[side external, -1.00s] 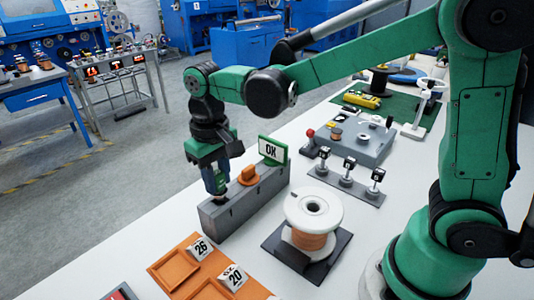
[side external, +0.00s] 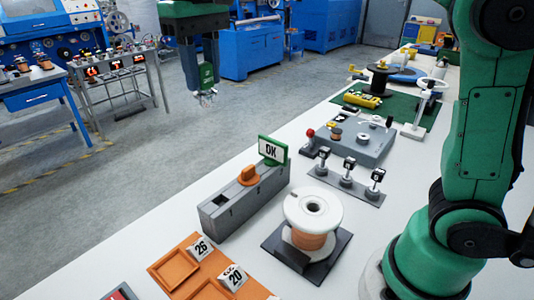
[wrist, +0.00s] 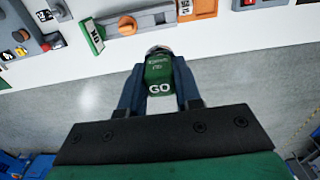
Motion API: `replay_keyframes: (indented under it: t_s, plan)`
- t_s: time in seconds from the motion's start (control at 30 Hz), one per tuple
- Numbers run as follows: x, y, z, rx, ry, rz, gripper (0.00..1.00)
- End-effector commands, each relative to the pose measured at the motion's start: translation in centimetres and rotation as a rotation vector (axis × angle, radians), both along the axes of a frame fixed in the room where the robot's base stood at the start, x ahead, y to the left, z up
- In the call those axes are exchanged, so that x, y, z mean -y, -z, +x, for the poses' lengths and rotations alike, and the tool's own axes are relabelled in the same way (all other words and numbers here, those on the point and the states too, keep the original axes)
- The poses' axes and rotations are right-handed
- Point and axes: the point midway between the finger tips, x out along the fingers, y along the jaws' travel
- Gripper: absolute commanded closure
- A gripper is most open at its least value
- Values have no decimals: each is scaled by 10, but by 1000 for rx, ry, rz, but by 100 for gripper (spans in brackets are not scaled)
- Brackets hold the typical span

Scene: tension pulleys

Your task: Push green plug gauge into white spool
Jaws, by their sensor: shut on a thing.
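The green plug gauge (side external: 207,76), marked GO in the wrist view (wrist: 159,76), is held between the fingers of my gripper (side external: 204,90). My gripper is shut on it, high up and to the upper left of the grey block. The gauge's lower end looks metallic and points down in the side view. The white spool (side external: 328,204) stands upright on a dark square base at the table's front middle. It carries copper-coloured wire and has an open hole in its top flange. The gauge is well apart from the spool, which is out of the wrist view.
Orange trays (side external: 172,270) with number cards lie in front. Small posts (side external: 347,172) and a grey control box (side external: 350,140) stand behind the spool.

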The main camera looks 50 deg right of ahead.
Motion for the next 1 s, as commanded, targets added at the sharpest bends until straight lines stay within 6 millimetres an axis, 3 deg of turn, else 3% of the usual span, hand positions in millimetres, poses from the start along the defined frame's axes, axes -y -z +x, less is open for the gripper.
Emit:
replay_keyframes:
  t_s: [0.63, 0.77, 1.0]
  plan:
    - [6, -1, -7, 0, 2, 0, 100]
    - [20, 2, -27, 0, 4, 0, 100]
    - [52, 28, -83, 0, 4, 0, 100]
